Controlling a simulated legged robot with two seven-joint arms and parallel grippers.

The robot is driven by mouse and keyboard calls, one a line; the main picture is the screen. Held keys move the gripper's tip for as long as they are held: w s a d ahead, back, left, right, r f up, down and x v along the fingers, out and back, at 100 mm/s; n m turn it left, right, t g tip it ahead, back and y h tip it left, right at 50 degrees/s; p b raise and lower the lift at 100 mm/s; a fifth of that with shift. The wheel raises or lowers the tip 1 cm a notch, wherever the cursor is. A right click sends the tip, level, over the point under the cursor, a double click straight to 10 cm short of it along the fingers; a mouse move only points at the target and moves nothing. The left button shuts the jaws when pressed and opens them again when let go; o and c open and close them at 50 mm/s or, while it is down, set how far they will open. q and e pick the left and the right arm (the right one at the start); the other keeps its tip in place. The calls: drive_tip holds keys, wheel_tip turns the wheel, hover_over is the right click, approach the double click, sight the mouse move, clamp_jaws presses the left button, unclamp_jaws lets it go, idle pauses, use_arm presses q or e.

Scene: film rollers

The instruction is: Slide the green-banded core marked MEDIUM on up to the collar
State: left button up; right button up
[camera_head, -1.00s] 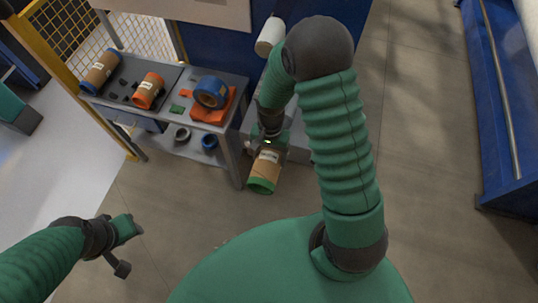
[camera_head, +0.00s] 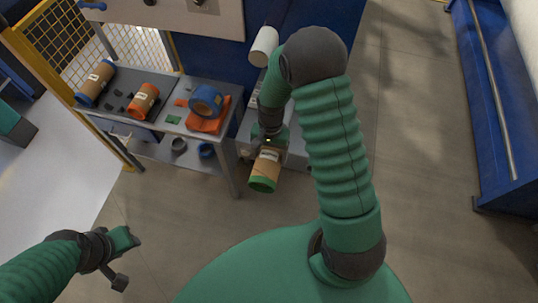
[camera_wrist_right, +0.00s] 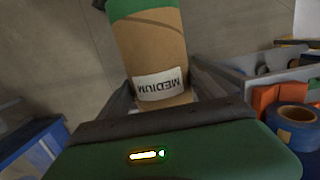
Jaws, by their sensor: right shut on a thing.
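The green-banded core (camera_head: 266,168) is a brown cardboard tube with a green end pointing down and towards me in the head view. Its white label reads MEDIUM in the right wrist view (camera_wrist_right: 150,50), upside down there. My right gripper (camera_head: 269,140) is shut on the core near its label end and holds it off the floor, in front of the grey bench. A white roller (camera_head: 264,46) sticks out from the blue machine behind my right arm. I cannot make out a collar on it. My left gripper (camera_head: 124,258) is at lower left, away from everything; its jaws are unclear.
The grey table (camera_head: 222,150) at left bears a blue-banded core (camera_head: 95,83), an orange core (camera_head: 143,101) and a blue roll (camera_head: 206,101) on an orange piece. Rings lie on its lower shelf. A blue machine (camera_head: 485,120) stands far right. Floor between is clear.

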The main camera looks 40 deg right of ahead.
drive_tip(key=shift+w+d, duration=1.15)
drive_tip(key=shift+d, duration=0.1)
drive_tip(key=shift+w+d, duration=1.15)
drive_tip(key=shift+d, duration=0.2)
drive_tip(key=shift+w+d+b, duration=0.3)
drive_tip(key=shift+w+d, duration=0.85)
drive_tip(key=shift+d, duration=0.2)
drive_tip(key=shift+w+d+b, duration=0.3)
drive_tip(key=shift+w+d, duration=0.85)
drive_tip(key=shift+d, duration=0.15)
